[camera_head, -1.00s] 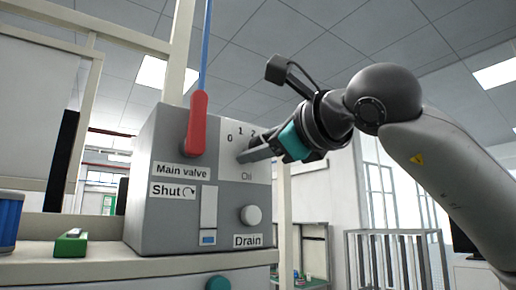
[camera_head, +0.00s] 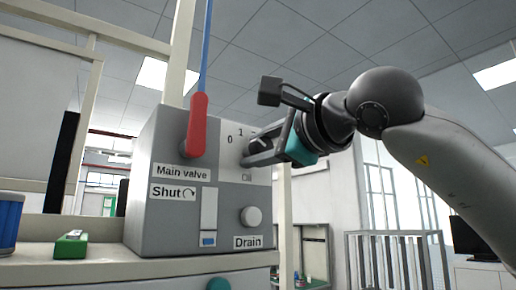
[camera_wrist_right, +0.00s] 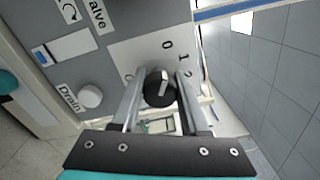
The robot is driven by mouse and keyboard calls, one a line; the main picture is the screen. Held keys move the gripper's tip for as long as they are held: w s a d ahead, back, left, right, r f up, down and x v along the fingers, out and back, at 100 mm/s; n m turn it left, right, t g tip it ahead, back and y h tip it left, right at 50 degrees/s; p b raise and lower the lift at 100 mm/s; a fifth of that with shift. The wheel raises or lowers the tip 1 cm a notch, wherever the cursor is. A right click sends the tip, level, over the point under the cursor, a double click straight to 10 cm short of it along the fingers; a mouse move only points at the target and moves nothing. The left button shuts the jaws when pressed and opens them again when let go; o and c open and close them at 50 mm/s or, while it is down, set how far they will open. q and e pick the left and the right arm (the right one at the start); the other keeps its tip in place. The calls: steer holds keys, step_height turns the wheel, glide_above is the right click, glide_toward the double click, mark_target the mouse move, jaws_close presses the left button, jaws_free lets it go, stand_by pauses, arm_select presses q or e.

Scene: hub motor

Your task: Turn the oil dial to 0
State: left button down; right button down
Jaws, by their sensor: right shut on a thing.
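The oil dial (camera_wrist_right: 160,88) is a round black knob with a white mark, on a white panel of the grey box. The digits 0, 1 and 2 show beside it in the right wrist view. The white mark leans towards the 0 and 1 side; I cannot tell exactly which digit it meets. My right gripper (camera_head: 247,154) reaches the panel from the right, and its fingers are shut on the dial, one on each side. In the head view the fingers hide the dial and part of the scale. My left gripper is not in view.
The grey box (camera_head: 150,222) also bears a red main valve lever (camera_head: 197,125), a white drain knob (camera_head: 251,216) below the dial and a slot with a blue part (camera_head: 208,238). A green-topped block (camera_head: 70,244) and a blue can (camera_head: 9,222) stand on the bench at left.

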steer(key=shift+r, duration=0.1)
steer(key=shift+c, duration=2.1)
jaws_free()
steer(key=shift+s+d, duration=0.25)
steer(key=shift+s, duration=0.15)
steer(key=b+v, duration=0.4)
steer(key=v, duration=1)
steer(key=shift+s, duration=0.2)
